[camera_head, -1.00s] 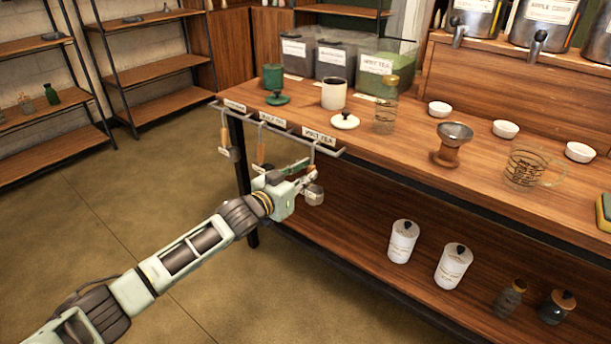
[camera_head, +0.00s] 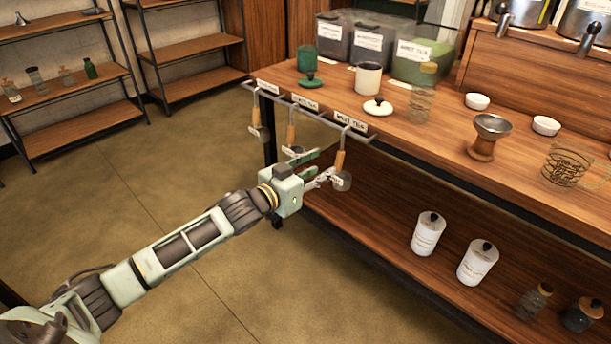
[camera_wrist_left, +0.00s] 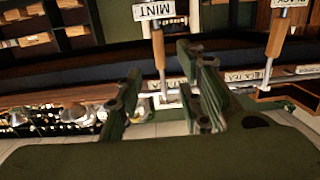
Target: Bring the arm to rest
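My left gripper (camera_head: 325,164) is open and empty, just left of the rightmost hanging scoop (camera_head: 341,181). That scoop has a wooden handle and a round metal cup and hangs from the rail at the counter's end, under the mint tea label. The two fingers also show in the left wrist view (camera_wrist_left: 159,72), spread apart. There, a wooden handle (camera_wrist_left: 158,49) with a mint label shows beyond the gap between them. My left arm stretches from the lower left of the head view. My right gripper is in neither view.
The rail (camera_head: 310,112) carries two more scoops, left (camera_head: 262,133) and middle (camera_head: 292,135). The floor (camera_head: 150,200) to the left is clear.

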